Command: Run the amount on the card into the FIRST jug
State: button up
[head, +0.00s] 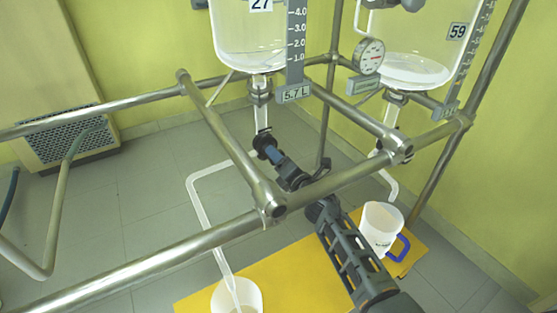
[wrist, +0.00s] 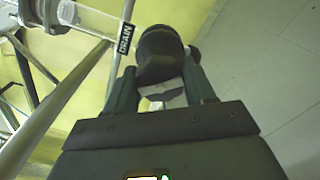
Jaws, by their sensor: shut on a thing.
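A glass vessel labelled 27 (head: 250,35) holds a little clear liquid at its bottom; a plate (head: 295,94) beside it reads 5.7 L. Under it a dark drain knob (head: 263,139) sits on the outlet, and my gripper (head: 273,152) is shut on it. In the wrist view the round dark knob (wrist: 160,52) is between my fingers (wrist: 160,82), by a DRAIN tag (wrist: 125,38). A bent pale tube (head: 198,205) runs from the outlet down into a white jug (head: 226,298), cut off by the frame. Whether liquid flows is unclear. I see no card.
A second vessel labelled 59 (head: 415,60), with a dial gauge (head: 368,56), hangs at right. Below it a white jug with a blue handle (head: 380,228) stands on the yellow mat (head: 300,277). Steel rails (head: 230,150) cross around my arm.

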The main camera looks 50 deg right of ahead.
jog(key=shift+f+n, duration=0.1)
jog(key=shift+n, duration=0.3)
jog(key=o, duration=1)
jog(key=shift+p+v, duration=0.35)
jog(key=shift+v, duration=3.55)
